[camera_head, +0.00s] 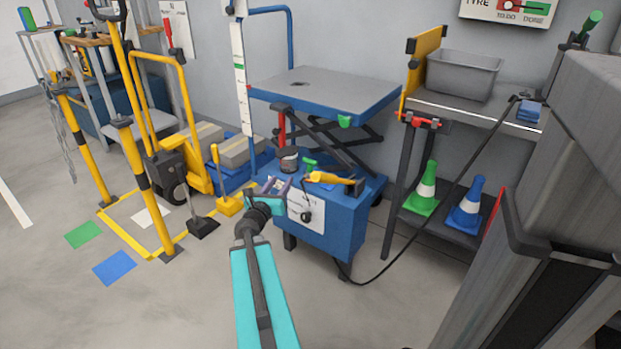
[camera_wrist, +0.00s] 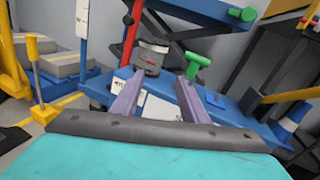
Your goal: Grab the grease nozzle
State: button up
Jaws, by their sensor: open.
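A yellow, tapered tool with a dark end (camera_head: 328,178) lies on top of the blue cart (camera_head: 345,235); it looks most like the grease nozzle, but I cannot be sure. In the wrist view its yellow part (camera_wrist: 292,96) is at the right edge. My gripper (camera_head: 277,186) is open, its two purple fingers over the cart's near left part, to the left of the yellow tool and apart from it. In the wrist view nothing is between the fingers (camera_wrist: 158,92). A dark can (camera_head: 288,158) and a green T-shaped handle (camera_head: 310,162) stand beyond the fingertips.
A black hose (camera_head: 420,228) runs from the right bench to near the floor by the cart. A blue lift table (camera_head: 335,90) stands behind. Yellow rails (camera_head: 125,125) are at left. Green and blue cones (camera_head: 424,190) sit on the right shelf. The floor in front is clear.

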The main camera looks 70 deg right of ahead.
aim_at(308, 170)
jog(key=s+m+g, duration=0.1)
jog(key=s+d+m+g, duration=0.1)
jog(key=s, duration=0.1)
jog(key=s+m, duration=0.1)
jog(key=s, duration=0.1)
jog(key=shift+s+d+r+m+g+b, duration=0.2)
jog(key=shift+s+d+m+g+b, duration=0.1)
jog(key=shift+d+g+b, duration=0.1)
jog(key=shift+w+d, duration=0.1)
jog(key=d, duration=0.2)
jog(key=d+b, duration=0.1)
jog(key=d, duration=0.3)
jog(key=shift+s+d+f+b, duration=0.1)
jog(key=shift+s+d+b, duration=0.2)
jog(key=shift+b, duration=0.05)
jog(key=shift+s+d, duration=0.15)
jog(key=shift+d, duration=0.7)
jog(key=shift+s+d+b, duration=0.2)
jog(key=shift+d+b, duration=0.45)
jog(key=shift+d, duration=0.65)
jog(key=shift+s+d+b, duration=0.2)
jog(key=shift+d+b, duration=0.45)
jog(key=shift+d, duration=0.65)
jog(key=shift+r, duration=0.2)
